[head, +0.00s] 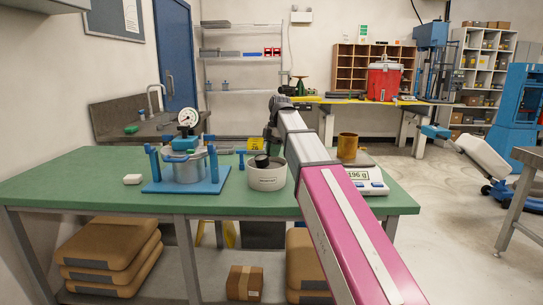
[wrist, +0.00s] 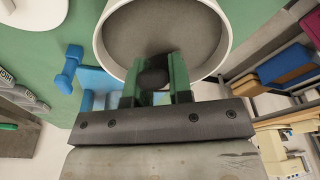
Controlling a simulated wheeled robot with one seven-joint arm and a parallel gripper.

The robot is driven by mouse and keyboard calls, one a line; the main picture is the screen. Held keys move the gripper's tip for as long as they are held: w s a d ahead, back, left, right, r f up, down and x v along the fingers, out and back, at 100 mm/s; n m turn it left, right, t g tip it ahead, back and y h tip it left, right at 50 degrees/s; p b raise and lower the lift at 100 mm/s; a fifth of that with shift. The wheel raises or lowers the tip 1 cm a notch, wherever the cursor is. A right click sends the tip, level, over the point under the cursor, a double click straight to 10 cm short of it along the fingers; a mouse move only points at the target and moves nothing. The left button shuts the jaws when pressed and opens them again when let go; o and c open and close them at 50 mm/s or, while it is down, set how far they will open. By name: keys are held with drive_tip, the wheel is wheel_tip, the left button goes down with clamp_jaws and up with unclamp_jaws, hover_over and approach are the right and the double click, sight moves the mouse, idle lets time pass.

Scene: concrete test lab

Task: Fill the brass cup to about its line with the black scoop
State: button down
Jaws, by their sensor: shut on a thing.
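The brass cup (head: 347,147) stands upright on a white scale (head: 366,184), right of my arm; the visible part of its display reads 96 g. The white tub (head: 267,181) stands left of my arm and also shows in the wrist view (wrist: 222,38), with grey material inside. The black scoop (head: 262,160) is at the tub's mouth; in the wrist view its dark end (wrist: 152,77) shows between my fingers. My gripper (wrist: 154,82) is shut on the scoop, over the tub's near rim. The scoop's bowl and the cup's inside are hidden.
A blue-based clamp rig with a dial gauge (head: 187,165) stands left of the tub.

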drive_tip(key=shift+w+d+r+g+y, duration=0.2)
drive_tip(key=shift+r+y, duration=0.25)
drive_tip(key=shift+r, duration=0.25)
drive_tip(key=shift+w+d+r+g+y, duration=0.1)
drive_tip(key=shift+d+r+g+y, duration=0.1)
drive_tip(key=shift+r+y, duration=0.35)
drive_tip(key=shift+s+r, duration=0.1)
